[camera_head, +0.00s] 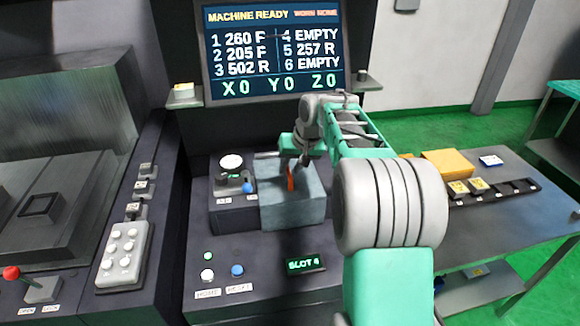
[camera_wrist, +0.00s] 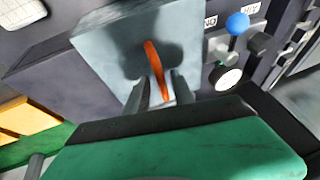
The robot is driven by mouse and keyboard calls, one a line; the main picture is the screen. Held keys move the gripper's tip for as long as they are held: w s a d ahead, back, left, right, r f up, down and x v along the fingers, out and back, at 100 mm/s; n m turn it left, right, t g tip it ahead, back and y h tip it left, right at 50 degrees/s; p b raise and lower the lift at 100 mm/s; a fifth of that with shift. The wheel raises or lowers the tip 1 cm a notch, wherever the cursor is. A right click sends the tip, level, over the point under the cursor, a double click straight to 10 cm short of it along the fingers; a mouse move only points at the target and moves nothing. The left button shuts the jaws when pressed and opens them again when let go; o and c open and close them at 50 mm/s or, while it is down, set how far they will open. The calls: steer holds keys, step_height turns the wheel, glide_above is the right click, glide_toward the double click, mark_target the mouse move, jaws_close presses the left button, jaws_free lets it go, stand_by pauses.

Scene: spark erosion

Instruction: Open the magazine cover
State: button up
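The magazine cover (camera_head: 300,205) is a blue-grey box-like lid on the dark machine bench, and it looks shut. An orange handle (camera_head: 290,180) stands on its face. The cover (camera_wrist: 100,60) and handle (camera_wrist: 155,65) also show in the wrist view. My gripper (camera_wrist: 166,78) is at the handle, with one grey finger on each side of it. The fingers look spread, with a gap on the right side of the handle. Whether the left finger touches it I cannot tell. In the head view my gripper (camera_head: 291,165) partly hides the cover's top.
A small control box (camera_head: 235,185) with a white dial and blue knob stands close left of the cover. A screen (camera_head: 272,50) stands behind. A slot display (camera_head: 306,264) and buttons lie in front. A side table (camera_head: 500,225) with a yellow block is right.

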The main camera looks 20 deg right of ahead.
jaws_close()
stand_by(1.2)
